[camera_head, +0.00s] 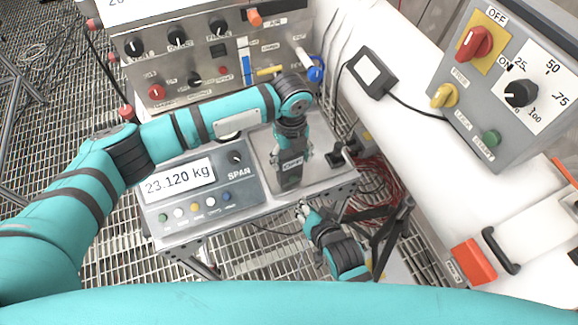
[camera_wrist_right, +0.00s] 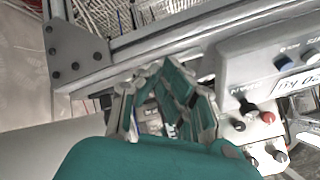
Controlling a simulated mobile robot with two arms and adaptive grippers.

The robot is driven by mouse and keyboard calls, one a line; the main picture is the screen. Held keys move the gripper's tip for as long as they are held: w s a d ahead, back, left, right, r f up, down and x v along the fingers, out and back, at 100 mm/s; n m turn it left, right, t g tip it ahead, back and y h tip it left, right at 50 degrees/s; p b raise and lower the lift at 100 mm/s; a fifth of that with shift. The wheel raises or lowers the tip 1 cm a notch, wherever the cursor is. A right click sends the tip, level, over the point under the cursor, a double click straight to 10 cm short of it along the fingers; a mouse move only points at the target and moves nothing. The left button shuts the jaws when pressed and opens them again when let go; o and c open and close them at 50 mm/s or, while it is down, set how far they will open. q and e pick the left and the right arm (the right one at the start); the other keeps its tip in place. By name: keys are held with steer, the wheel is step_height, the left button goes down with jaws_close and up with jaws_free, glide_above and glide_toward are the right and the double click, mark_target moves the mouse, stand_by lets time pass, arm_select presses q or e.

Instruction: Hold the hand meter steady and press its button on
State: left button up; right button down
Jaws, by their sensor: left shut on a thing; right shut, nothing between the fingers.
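A grey scale readout (camera_head: 201,186) showing 23.120 kg and several buttons stands left of the meter. A knobbed panel (camera_head: 205,58) is behind. A grey control box (camera_head: 508,75) and white pipe (camera_head: 425,140) are at right. Black tripod legs (camera_head: 392,228) stand beside my right gripper.

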mark_target(291, 184)
steer(key=shift+w+a, duration=0.35)
steer(key=shift+w, duration=0.3)
steer(key=shift+w+a, duration=0.35)
steer(key=shift+w, duration=0.3)
steer(key=shift+w+a, duration=0.35)
steer(key=shift+w, duration=0.3)
steer(key=shift+w, duration=0.1)
steer(key=shift+w+a, duration=0.2)
steer(key=shift+w, duration=0.15)
steer(key=shift+s+d, duration=0.2)
steer(key=shift+s, duration=0.2)
steer(key=s+d, duration=0.2)
steer(key=s, duration=0.3)
steer(key=shift+s+d, duration=0.2)
steer(key=shift+d, duration=0.2)
stand_by(0.6)
